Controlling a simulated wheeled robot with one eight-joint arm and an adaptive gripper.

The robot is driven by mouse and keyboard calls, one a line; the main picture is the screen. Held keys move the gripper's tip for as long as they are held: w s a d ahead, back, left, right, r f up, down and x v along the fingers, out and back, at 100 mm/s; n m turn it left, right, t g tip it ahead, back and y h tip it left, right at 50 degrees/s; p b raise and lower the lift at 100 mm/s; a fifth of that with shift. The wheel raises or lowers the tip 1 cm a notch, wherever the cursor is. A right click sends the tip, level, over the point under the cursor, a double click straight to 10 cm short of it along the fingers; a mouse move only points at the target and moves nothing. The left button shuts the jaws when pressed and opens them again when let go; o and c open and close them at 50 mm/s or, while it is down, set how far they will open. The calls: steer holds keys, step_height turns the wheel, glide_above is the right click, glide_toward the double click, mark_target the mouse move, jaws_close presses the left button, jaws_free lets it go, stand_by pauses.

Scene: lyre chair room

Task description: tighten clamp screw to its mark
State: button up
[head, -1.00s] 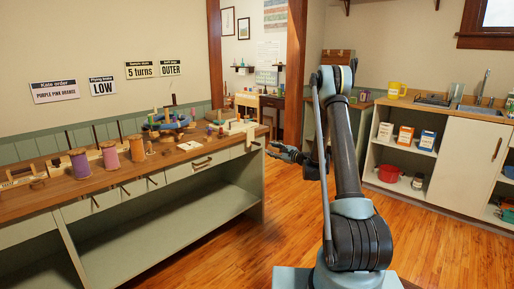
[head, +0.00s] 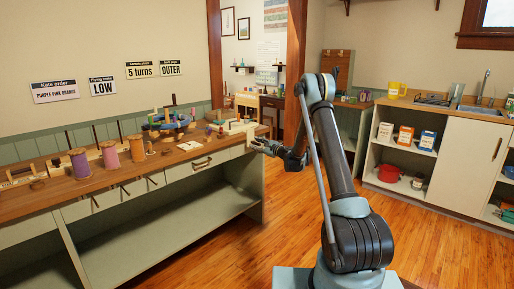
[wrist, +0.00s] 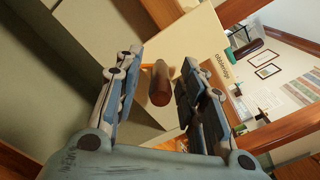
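My gripper (head: 263,147) is at the right front corner of the workbench in the head view. In the wrist view my gripper (wrist: 160,60) is open, with its two fingers apart. A brown rounded wooden handle (wrist: 160,86), apparently the clamp screw's, shows between the fingers with a gap on both sides. A small orange strip (wrist: 147,66) lies beside the handle's far end, perhaps the mark. Behind is a cream panel (wrist: 190,45) with small lettering. A pale block (head: 237,127), possibly the clamp, stands on the bench's right end; the screw is too small to tell there.
The wooden workbench (head: 110,184) holds purple, pink and orange spools (head: 137,148) and a round colourful device (head: 168,122). Drawer handles stick out along its front. A kitchen counter (head: 465,160) stands at the right. The wooden floor (head: 240,250) between is clear.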

steer(key=shift+c, duration=0.6)
jaws_close()
steer(key=shift+n, duration=0.4)
steer(key=shift+o, duration=0.6)
jaws_free()
steer(key=v, duration=1.2)
steer(key=shift+f, duration=0.1)
